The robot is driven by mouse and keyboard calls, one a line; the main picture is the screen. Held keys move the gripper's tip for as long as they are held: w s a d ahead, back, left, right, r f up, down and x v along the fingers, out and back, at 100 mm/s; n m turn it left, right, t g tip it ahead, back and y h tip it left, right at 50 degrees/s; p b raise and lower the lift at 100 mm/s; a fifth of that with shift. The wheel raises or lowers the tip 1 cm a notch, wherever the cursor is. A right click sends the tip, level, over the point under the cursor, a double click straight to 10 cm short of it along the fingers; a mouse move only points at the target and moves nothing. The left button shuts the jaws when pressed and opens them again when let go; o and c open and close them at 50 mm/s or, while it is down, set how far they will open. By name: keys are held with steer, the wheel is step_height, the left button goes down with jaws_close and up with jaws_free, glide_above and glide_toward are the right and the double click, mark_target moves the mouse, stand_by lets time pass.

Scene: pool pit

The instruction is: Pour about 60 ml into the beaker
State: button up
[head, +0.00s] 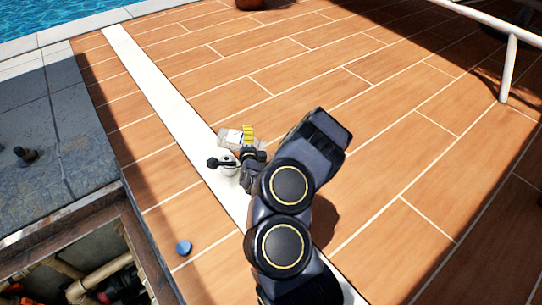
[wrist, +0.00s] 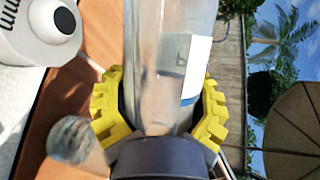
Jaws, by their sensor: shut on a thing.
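My gripper (head: 249,134), with yellow fingers, is shut around a clear bottle (head: 229,137) with a white label. In the head view the bottle lies well over, sticking out to the left of the fingers. In the wrist view the bottle (wrist: 160,70) runs between both yellow pads (wrist: 158,115). Its liquid level is not clear. A small white object (head: 228,161) with dark parts is just below the bottle in the head view. In the wrist view a white rounded object (wrist: 25,40) with black marks stands at upper left. I cannot tell whether either is the beaker.
A blue cap-like disc (head: 184,247) lies on the tiles. An open pit with pipes (head: 105,272) is at lower left. A dark knob (head: 25,155) sits on grey stone. A white rail (head: 510,62) is at right. Tiles beyond my arm are clear.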

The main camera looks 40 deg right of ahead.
steer(key=shift+w+a+n+g, duration=0.15)
steer(key=shift+n+g, duration=0.25)
steer(key=shift+n, duration=0.2)
steer(key=shift+r+n+g, duration=0.25)
steer(key=shift+n+g, duration=0.05)
steer(key=shift+n, duration=0.2)
steer(key=shift+w+a+r+n+g, duration=0.15)
steer(key=shift+w+a+n+g, duration=0.1)
steer(key=shift+n+g, duration=0.2)
steer(key=shift+s+d+n+h, duration=0.1)
steer(key=shift+s+n+h, duration=0.05)
steer(key=shift+n+h, duration=0.25)
steer(key=shift+r+g, duration=0.15)
steer(key=shift+g, duration=0.2)
stand_by(0.4)
